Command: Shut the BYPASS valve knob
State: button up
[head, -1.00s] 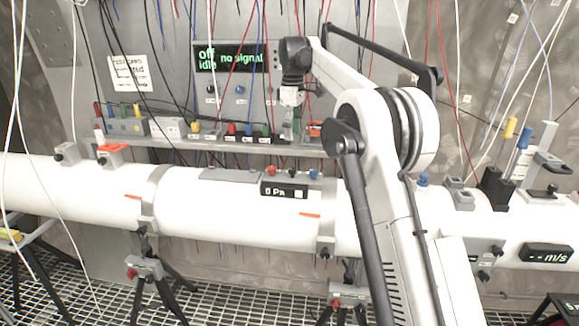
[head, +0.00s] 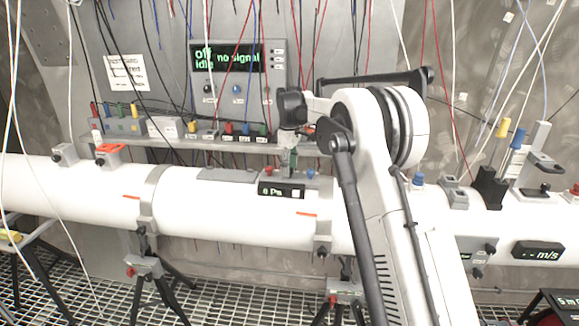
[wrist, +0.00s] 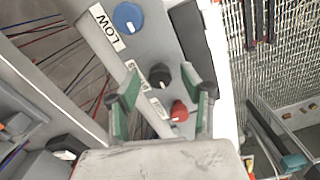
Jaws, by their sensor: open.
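In the wrist view, a grey panel carries a row of three knobs. The BYPASS knob (wrist: 160,74) is black, and its label (wrist: 136,74) is partly readable beside it. A blue knob (wrist: 127,17) marked LOW is above it, and a red knob (wrist: 180,111) is below it. My gripper (wrist: 163,85) is open and empty, its green-padded fingers on either side of the black and red knobs. I cannot tell whether they touch anything. In the head view my gripper (head: 287,160) points down just above the box with the Pa display (head: 281,190), partly hiding its knobs.
The box sits on a thick white pipe (head: 200,210). Behind it runs a shelf (head: 220,146) with coloured connectors, below a display panel reading "off idle no signal" (head: 225,57). Cables hang in front of the wall. A black holder (head: 490,186) stands on the pipe at right.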

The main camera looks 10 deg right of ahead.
grip_shut()
dwell(0.3)
jog(key=shift+f, duration=0.1)
jog(key=m+b, duration=0.3)
jog(key=shift+f+m, duration=0.1)
jog(key=shift+m, duration=0.3)
jog(key=m+b, duration=0.2)
jog(key=m, duration=0.3)
jog(key=m+b, duration=0.1)
jog(key=m, duration=0.4)
jog(key=shift+b, duration=0.35)
jog(key=shift+m+b, duration=0.4)
jog(key=shift+m, duration=1.7)
jog(key=shift+r, duration=0.2)
